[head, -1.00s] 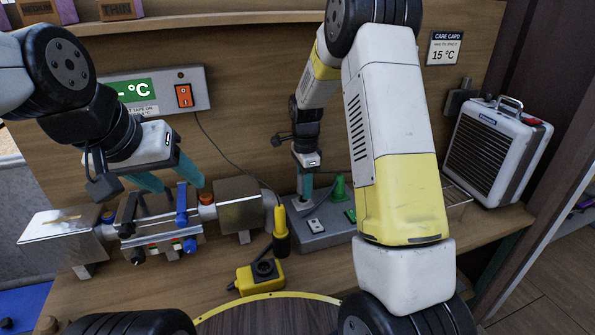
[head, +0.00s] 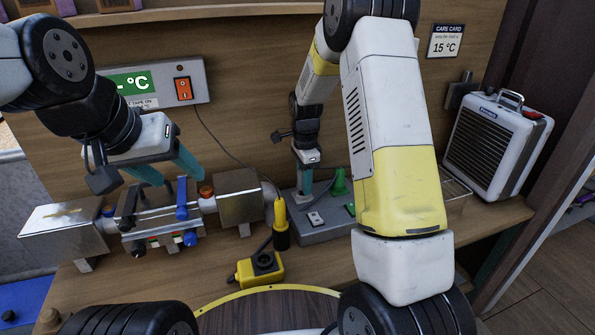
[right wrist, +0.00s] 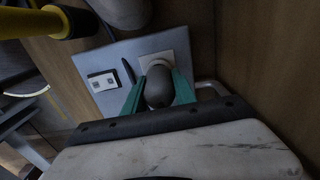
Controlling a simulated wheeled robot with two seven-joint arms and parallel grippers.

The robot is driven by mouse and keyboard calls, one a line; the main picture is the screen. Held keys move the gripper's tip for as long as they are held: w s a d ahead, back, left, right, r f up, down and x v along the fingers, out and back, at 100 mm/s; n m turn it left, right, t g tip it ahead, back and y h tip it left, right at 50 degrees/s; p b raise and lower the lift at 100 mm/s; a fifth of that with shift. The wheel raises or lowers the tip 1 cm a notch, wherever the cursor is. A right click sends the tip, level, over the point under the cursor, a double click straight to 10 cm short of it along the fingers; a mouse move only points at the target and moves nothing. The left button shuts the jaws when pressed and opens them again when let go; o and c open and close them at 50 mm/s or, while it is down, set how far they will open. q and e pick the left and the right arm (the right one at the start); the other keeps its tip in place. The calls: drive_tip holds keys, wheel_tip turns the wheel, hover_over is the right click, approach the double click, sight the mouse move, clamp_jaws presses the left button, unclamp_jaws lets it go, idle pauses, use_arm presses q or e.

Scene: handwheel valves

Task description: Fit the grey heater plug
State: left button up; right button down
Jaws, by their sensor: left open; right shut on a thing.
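The grey heater plug (right wrist: 159,88) is a dark rounded body between the teal fingers of my right gripper (right wrist: 160,92) in the right wrist view. It sits over a white square socket (right wrist: 155,60) on the grey socket box (right wrist: 125,52); I cannot tell whether it is seated. In the head view my right gripper (head: 304,186) points down at the back of the socket box (head: 318,232), and the plug is hard to make out there. My left gripper (head: 181,182) is open and empty above the valve assembly (head: 160,225). The white heater (head: 497,148) stands at the right.
A green plug (head: 338,184) stands on the socket box, close beside my right gripper. White and green switches sit nearer its front. A yellow-and-black tool (head: 281,222) and a yellow device (head: 260,268) are left of the box. My right arm covers its right end.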

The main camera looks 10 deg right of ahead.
drive_tip(key=shift+f, duration=0.6)
idle(1.1)
drive_tip(key=shift+r, duration=0.15)
drive_tip(key=shift+r, duration=0.55)
drive_tip(key=shift+f, duration=0.75)
idle(1.3)
drive_tip(key=c, duration=0.9)
unclamp_jaws()
drive_tip(key=shift+f, duration=0.1)
drive_tip(key=shift+s, duration=0.15)
